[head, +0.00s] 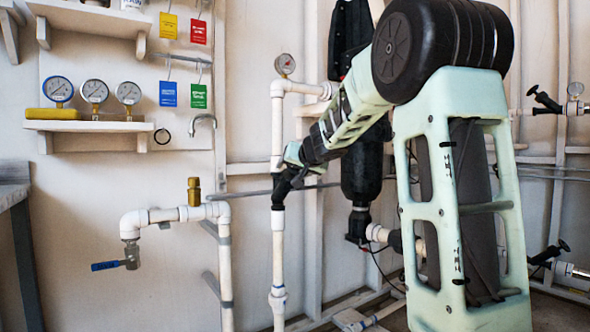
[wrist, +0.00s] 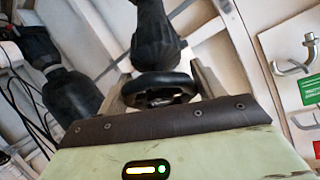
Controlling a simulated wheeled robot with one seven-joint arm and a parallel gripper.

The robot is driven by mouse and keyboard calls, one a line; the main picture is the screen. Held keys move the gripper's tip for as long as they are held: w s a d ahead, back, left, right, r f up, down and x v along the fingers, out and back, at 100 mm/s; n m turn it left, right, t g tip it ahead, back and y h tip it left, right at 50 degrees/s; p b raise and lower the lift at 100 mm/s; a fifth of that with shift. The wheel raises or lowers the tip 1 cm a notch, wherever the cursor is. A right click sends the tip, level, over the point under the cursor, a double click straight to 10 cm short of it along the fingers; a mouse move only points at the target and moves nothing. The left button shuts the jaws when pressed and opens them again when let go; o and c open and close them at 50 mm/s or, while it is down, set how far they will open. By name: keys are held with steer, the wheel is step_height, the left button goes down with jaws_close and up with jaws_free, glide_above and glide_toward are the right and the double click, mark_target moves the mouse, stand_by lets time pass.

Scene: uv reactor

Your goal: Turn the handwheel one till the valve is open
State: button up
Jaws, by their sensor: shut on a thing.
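The handwheel (wrist: 158,88) is a dark round wheel in the middle of the wrist view, in front of a black valve body (wrist: 158,38). My gripper (wrist: 160,80) has one finger on each side of the wheel's rim and is shut on it. In the head view my gripper (head: 285,182) is at a dark valve on the white vertical pipe (head: 278,235). There the wheel is mostly hidden by my gripper and wrist. The frames do not show how far the valve is open.
A black cylinder (head: 361,165) stands just right of my gripper. A pressure gauge (head: 285,64) tops the pipe. A shelf with several gauges (head: 95,92) and coloured tags (head: 168,94) is on the left wall. A blue-handled tap (head: 107,265) sticks out lower left.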

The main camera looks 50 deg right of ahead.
steer(key=shift+n, duration=0.6)
